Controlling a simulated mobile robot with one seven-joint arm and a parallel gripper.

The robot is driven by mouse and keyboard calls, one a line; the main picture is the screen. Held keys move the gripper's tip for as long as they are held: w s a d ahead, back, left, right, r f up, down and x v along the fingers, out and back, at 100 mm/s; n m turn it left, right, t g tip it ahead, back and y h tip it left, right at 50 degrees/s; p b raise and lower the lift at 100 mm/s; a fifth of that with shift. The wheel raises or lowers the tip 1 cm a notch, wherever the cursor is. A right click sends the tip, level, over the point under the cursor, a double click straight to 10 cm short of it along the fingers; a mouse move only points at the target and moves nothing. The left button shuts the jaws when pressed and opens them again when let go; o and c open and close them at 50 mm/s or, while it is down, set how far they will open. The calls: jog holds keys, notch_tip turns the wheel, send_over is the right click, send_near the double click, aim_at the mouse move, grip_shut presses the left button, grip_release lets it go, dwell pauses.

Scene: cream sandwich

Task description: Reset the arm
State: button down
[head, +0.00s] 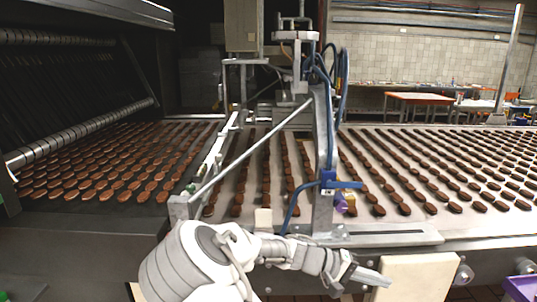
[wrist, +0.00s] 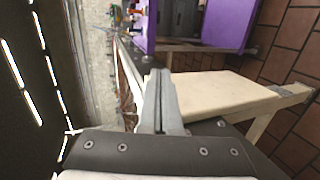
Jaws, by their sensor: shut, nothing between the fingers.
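My arm reaches in from the bottom middle of the head view. My gripper (head: 384,282) points to the right, just in front of a cream-coloured flat board or stool top (head: 418,277). In the wrist view my gripper (wrist: 160,75) is shut, its two fingers together with nothing between them. The cream top (wrist: 215,95) lies beyond the fingers there. I cannot tell whether the fingers touch it.
A conveyor (head: 350,215) with rows of brown biscuits runs behind my arm. A metal frame with blue hoses (head: 325,130) stands over it. A purple crate (head: 522,287) is at the lower right; it also shows in the wrist view (wrist: 228,25). Tiled floor (wrist: 290,60) lies beside it.

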jog(key=s+a+r+m+y+p, duration=0.15)
jog(key=s+a+y, duration=0.25)
jog(key=s+y, duration=0.5)
jog(key=s+a+r+n+t+y+p, duration=0.1)
jog(key=s+a+r+t+y, duration=0.1)
jog(key=s+r, duration=0.4)
jog(key=s+a+r+n+t+y+p, duration=0.1)
jog(key=s+a+r, duration=0.5)
jog(key=r, duration=0.7)
jog(key=s+t+y+p, duration=0.1)
jog(key=t+y, duration=0.1)
jog(key=t, duration=0.1)
jog(key=shift+a+t, duration=0.2)
jog(key=shift+t, duration=0.2)
